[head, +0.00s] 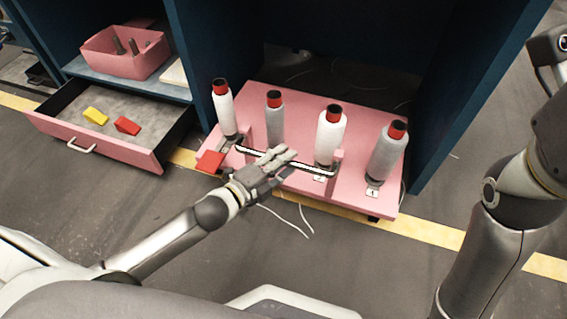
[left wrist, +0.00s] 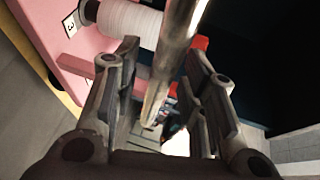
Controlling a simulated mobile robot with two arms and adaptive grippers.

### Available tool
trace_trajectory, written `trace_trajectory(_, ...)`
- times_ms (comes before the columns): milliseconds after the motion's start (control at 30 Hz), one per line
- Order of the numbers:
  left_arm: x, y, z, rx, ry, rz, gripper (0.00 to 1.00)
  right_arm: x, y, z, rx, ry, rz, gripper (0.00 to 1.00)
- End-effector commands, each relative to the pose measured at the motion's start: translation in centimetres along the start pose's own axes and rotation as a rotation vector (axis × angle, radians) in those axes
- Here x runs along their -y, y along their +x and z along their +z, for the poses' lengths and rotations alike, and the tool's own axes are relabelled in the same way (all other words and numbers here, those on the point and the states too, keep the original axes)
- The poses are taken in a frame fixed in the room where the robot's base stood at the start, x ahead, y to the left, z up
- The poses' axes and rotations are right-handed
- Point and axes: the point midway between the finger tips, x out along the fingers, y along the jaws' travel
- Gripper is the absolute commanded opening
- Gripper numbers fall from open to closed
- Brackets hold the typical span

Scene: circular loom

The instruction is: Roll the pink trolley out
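The pink trolley (head: 300,112) stands inside the opening of a dark blue frame, its front edge protruding a little. It carries several upright spools with red and black tops. A pale handle bar (head: 315,168) runs along its front, held by pink posts. My left gripper (head: 284,156) is at the middle of this bar. In the left wrist view the bar (left wrist: 170,65) passes between the two fingers, which stand apart on either side, with gaps visible.
An open pink drawer (head: 110,148) with a yellow and a red block stands left of the trolley. A pink bin (head: 124,55) sits on the shelf above. A red piece (head: 210,161) is at the trolley's front left corner. A cable lies on the open floor in front.

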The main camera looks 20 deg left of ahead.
Motion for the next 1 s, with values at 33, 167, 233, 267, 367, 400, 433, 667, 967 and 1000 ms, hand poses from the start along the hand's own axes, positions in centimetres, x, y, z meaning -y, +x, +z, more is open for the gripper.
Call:
trace_trajectory(33,-0.07,0.30,0.02,0.000,0.001,-0.001,0.39,0.05,-0.02,-0.12,-0.004,0.000,-0.001,0.84)
trace_trajectory(167,0.01,0.60,0.02,0.000,0.001,0.000,0.39,0.07,0.12,-0.15,-0.007,-0.001,-0.003,0.84)
trace_trajectory(233,0.03,0.63,0.02,0.000,0.000,0.000,0.39,0.07,0.16,-0.15,-0.007,-0.001,-0.003,0.84)
trace_trajectory(267,0.04,0.62,0.01,0.000,0.000,0.000,0.39,0.07,0.17,-0.15,-0.007,-0.001,-0.003,0.84)
trace_trajectory(367,0.04,0.61,0.01,0.000,0.000,0.000,0.39,0.07,0.17,-0.15,-0.007,-0.001,-0.003,0.84)
trace_trajectory(400,0.04,0.60,0.01,0.000,0.000,0.000,0.39,0.07,0.17,-0.15,-0.007,-0.001,-0.003,0.84)
trace_trajectory(433,0.03,0.60,0.01,0.000,0.000,0.000,0.35,0.08,0.17,-0.15,-0.007,-0.001,-0.003,0.84)
trace_trajectory(667,0.02,0.59,0.01,0.000,0.000,0.000,0.06,0.09,0.17,-0.16,-0.007,-0.001,-0.003,0.84)
trace_trajectory(967,0.00,0.57,0.01,0.000,0.000,0.001,0.00,0.08,0.16,-0.18,-0.007,0.000,-0.003,0.84)
trace_trajectory(1000,0.00,0.57,0.01,0.000,0.000,0.001,0.00,0.08,0.16,-0.18,-0.008,0.000,-0.003,0.84)
